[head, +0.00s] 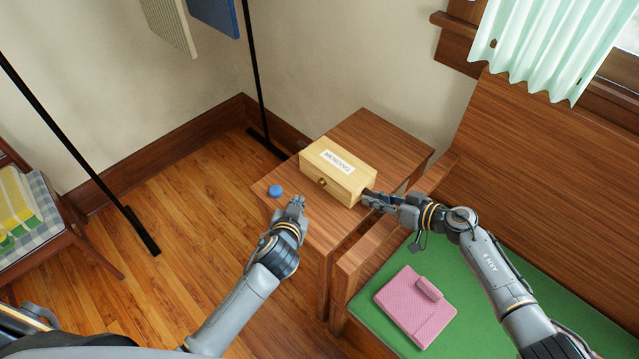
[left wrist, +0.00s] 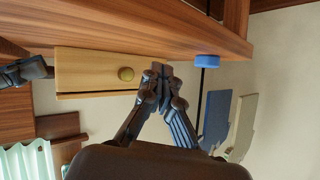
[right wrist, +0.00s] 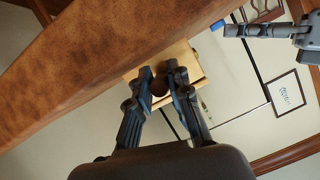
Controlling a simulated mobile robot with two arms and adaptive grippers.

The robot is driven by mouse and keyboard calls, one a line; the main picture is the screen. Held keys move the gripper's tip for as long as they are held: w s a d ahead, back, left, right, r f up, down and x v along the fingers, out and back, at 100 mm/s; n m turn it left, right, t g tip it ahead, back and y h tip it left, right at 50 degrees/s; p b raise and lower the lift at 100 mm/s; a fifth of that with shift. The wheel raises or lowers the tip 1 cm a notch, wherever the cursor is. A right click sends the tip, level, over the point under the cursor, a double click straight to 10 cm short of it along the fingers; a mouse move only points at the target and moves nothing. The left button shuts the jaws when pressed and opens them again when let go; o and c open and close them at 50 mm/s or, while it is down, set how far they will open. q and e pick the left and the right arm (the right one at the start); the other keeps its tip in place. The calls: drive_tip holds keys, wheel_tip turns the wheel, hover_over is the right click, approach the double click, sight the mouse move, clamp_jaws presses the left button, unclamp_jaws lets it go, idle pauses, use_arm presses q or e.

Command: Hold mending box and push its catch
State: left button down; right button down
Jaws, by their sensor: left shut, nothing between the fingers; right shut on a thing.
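The mending box (head: 338,172) is a pale wooden box with a white label on its lid, standing on the small wooden table (head: 366,132). Its round brass catch (head: 322,183) is on the front face; the catch also shows in the left wrist view (left wrist: 126,74). My right gripper (head: 370,199) is at the box's right end, shut on the box; it also shows in the right wrist view (right wrist: 160,78). My left gripper (head: 297,203) is shut and empty, in front of the box and apart from it, to the lower left of the catch.
A blue round object (head: 275,191) lies on the table near its left corner. A bench with a green cushion (head: 480,300) and a pink item (head: 410,312) is at the right. A chair (head: 60,245) stands at the left. A black stand (head: 257,75) is behind the table.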

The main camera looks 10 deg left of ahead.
sight(311, 203)
use_arm(q)
drive_tip(key=shift+w+d, duration=0.6)
drive_tip(key=shift+w, duration=0.35)
drive_tip(key=shift+w+d, duration=0.6)
drive_tip(key=shift+w, duration=0.3)
drive_tip(key=shift+w+d, duration=0.2)
drive_tip(key=shift+w, duration=0.2)
drive_tip(key=shift+w+d+r, duration=0.1)
drive_tip(key=shift+w+d, duration=0.3)
drive_tip(key=shift+w, duration=0.2)
idle(1.1)
drive_tip(key=shift+s+a, duration=0.6)
drive_tip(key=shift+s, duration=0.4)
drive_tip(key=shift+s+a, duration=0.45)
drive_tip(key=shift+s, duration=0.25)
drive_tip(key=shift+s+a, duration=0.45)
drive_tip(key=shift+s, duration=0.3)
drive_tip(key=shift+s+a, duration=0.45)
drive_tip(key=shift+s, duration=0.25)
